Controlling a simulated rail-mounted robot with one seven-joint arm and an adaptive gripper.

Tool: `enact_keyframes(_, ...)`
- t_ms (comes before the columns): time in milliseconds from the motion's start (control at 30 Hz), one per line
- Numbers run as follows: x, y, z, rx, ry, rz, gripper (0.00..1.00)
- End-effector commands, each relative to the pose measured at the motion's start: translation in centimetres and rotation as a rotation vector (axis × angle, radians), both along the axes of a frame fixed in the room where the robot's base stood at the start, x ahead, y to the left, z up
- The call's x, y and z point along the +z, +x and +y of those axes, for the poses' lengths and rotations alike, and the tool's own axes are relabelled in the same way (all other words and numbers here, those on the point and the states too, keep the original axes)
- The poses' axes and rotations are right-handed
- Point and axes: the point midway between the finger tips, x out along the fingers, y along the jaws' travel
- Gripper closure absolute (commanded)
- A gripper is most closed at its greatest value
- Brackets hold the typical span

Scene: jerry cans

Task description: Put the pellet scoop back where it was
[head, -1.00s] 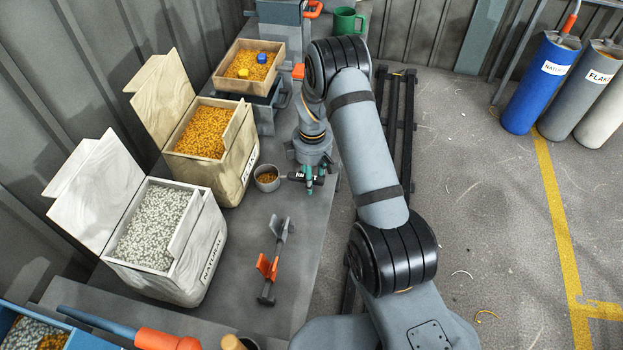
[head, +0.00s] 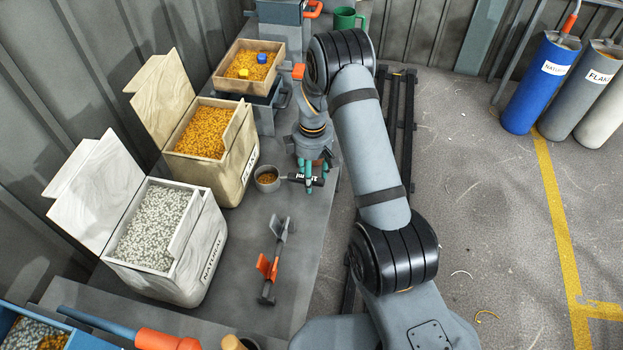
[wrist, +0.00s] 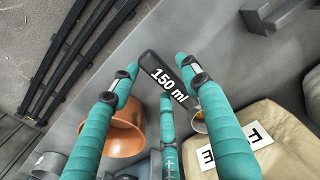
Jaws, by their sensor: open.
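The pellet scoop (head: 267,179) is a small grey cup with orange pellets inside, resting on the grey bench beside the FLAKE bin. The cup is mostly hidden by a finger there.
A grey stand with orange prongs (head: 267,268) is on the bench nearer the front. The flake bin (head: 210,170) and natural bin (head: 170,250) stand open at left. A copper-coloured vessel (wrist: 125,135) shows in the wrist view. Bare bench lies around the stand.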

Motion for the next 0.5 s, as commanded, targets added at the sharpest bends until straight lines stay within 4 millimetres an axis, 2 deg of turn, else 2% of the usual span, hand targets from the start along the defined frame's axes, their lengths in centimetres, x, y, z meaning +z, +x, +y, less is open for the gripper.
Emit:
enact_keyframes(100, 2.9, 0.1, 0.0, 0.000, 0.002, -0.005, 0.54)
enact_keyframes(300, 7.0, 0.1, -0.1, -0.001, 0.001, -0.003, 0.54)
enact_keyframes(500, 9.4, 0.0, -0.1, 0.001, 0.001, -0.001, 0.54)
